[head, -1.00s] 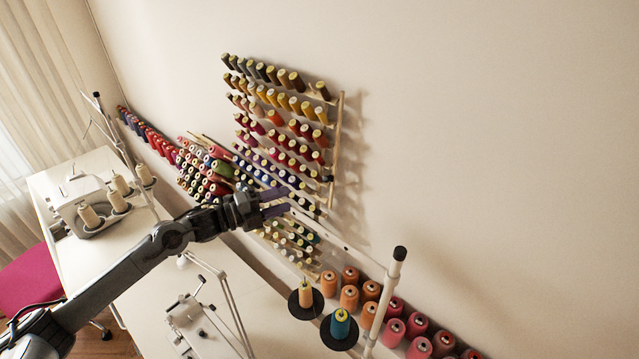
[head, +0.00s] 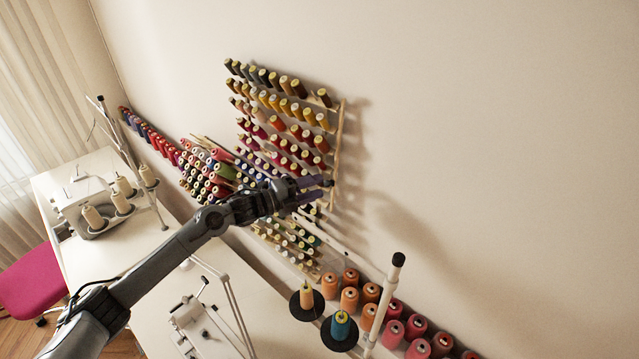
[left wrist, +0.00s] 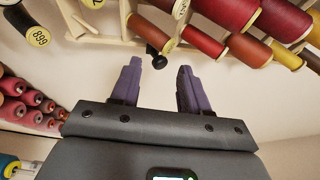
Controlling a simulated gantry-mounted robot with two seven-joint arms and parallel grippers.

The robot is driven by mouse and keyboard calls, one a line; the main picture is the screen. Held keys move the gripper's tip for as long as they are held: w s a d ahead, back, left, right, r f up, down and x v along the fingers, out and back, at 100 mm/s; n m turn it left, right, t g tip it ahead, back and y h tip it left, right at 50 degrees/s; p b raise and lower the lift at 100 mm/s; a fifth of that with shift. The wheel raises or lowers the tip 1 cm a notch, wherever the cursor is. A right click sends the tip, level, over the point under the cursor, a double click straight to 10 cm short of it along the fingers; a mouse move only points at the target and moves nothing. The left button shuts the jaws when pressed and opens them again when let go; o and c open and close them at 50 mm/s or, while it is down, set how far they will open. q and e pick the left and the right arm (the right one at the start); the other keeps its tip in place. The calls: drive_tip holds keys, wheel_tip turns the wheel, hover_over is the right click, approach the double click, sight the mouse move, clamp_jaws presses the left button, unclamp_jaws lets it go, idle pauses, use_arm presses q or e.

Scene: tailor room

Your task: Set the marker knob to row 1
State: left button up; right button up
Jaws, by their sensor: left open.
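The thread rack (head: 341,125) hangs on the wall, with rows of coloured spools. The marker knob, small and black, shows in the left wrist view (left wrist: 157,60) on a thin rod near the rack's light wooden rail (left wrist: 125,18). In the head view the knob (head: 328,183) is at the rack's right side. My left gripper (head: 318,190) is open and its purple fingers reach the rack's right edge. In the left wrist view the fingers (left wrist: 160,68) stand on either side of the knob near their tips, with visible gaps. My right gripper is not in view.
Red and brown spools (left wrist: 232,14) hang close above the fingers. Cone spools (head: 350,298) stand along the wall at lower right. A white thread stand (head: 383,305) rises in front of them. A white sewing machine (head: 90,200) is on the table at left. The wall right of the rack is bare.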

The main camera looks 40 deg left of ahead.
use_arm(q)
drive_tip(key=shift+x, duration=1)
drive_tip(key=shift+c, duration=0.3)
clamp_jaws()
